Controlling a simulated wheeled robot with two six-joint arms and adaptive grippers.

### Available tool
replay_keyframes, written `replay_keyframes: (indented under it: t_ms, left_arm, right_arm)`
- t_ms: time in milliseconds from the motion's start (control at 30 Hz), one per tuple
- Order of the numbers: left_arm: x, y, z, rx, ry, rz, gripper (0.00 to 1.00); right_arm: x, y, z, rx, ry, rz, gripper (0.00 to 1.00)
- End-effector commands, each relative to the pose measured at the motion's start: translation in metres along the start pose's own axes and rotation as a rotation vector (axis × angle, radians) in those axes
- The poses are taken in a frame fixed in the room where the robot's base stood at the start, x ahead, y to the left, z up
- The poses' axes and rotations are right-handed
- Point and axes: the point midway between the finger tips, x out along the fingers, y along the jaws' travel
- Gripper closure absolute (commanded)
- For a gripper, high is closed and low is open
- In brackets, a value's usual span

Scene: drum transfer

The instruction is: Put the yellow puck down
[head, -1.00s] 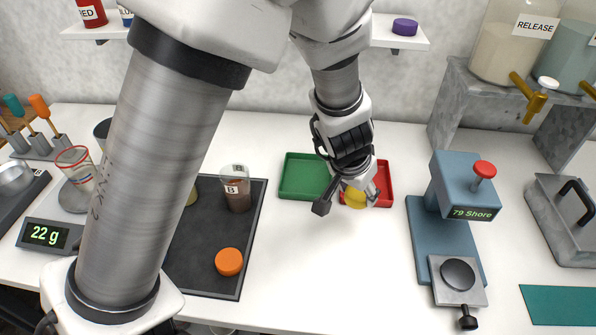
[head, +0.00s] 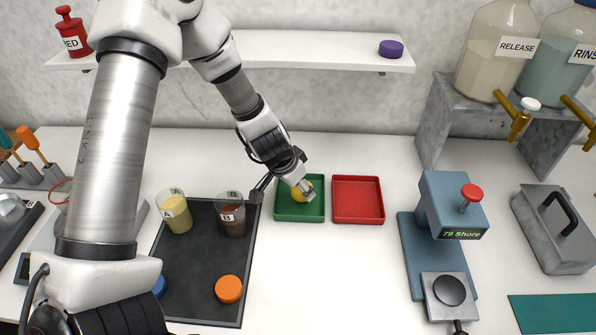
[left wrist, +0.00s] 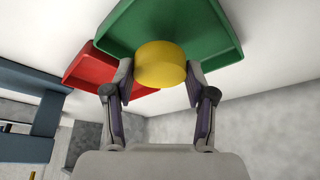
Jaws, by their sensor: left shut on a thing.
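The yellow puck (head: 303,190) is between the fingers of my left gripper (head: 286,194), over the green tray (head: 299,213) in the head view. In the left wrist view the puck (left wrist: 160,64) sits between both fingertips (left wrist: 160,80), with the green tray (left wrist: 215,25) behind it. My left gripper is shut on the puck. Whether the puck touches the tray floor I cannot tell. The red tray (head: 358,201) stands right beside the green one and is empty. My right gripper is not in view.
A dark mat (head: 197,275) on the left holds cups A (head: 175,214) and B (head: 231,222), an orange puck (head: 228,289) and a blue one (head: 159,286). A hardness tester (head: 447,205) reading 79 Shore stands right. The white table in front of the trays is clear.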

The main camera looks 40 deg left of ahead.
Motion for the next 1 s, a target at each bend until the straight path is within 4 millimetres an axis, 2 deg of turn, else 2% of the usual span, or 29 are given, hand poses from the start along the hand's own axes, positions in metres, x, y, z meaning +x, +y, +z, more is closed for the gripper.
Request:
replay_keyframes:
  t_ms: [33,167,200,233,333,567,733,767,800,833,1000]
  left_arm:
    - [-0.001,-0.006,-0.005,-0.002,0.000,0.001,0.85]
    - [0.003,-0.019,-0.010,-0.001,0.000,-0.001,0.85]
    - [0.021,-0.018,-0.003,0.002,-0.001,0.000,0.85]
    - [0.029,-0.018,0.001,0.002,0.000,0.000,0.85]
    - [0.044,-0.018,0.007,0.002,0.000,0.000,0.85]
    - [0.040,-0.017,0.005,0.002,0.001,0.000,0.85]
    - [0.044,-0.017,0.007,0.002,0.000,0.001,0.85]
    - [0.044,-0.017,0.007,0.003,0.000,0.001,0.41]
    - [0.043,-0.017,0.007,0.003,0.001,0.001,0.27]
    - [0.043,-0.017,0.007,0.002,0.000,0.001,0.19]
    - [0.043,-0.017,0.007,0.002,0.000,0.001,0.19]
  right_arm:
    - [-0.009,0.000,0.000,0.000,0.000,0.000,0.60]
    - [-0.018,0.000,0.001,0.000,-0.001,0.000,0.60]
    - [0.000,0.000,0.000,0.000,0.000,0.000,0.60]
    - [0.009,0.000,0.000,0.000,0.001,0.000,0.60]
    - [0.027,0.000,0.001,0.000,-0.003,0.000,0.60]
    - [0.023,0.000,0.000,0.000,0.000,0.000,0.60]
    - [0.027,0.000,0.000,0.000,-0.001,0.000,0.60]
    - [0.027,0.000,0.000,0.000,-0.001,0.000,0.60]
    - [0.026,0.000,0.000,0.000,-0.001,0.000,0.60]
    - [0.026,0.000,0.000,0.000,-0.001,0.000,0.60]
    - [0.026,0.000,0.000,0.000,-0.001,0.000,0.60]
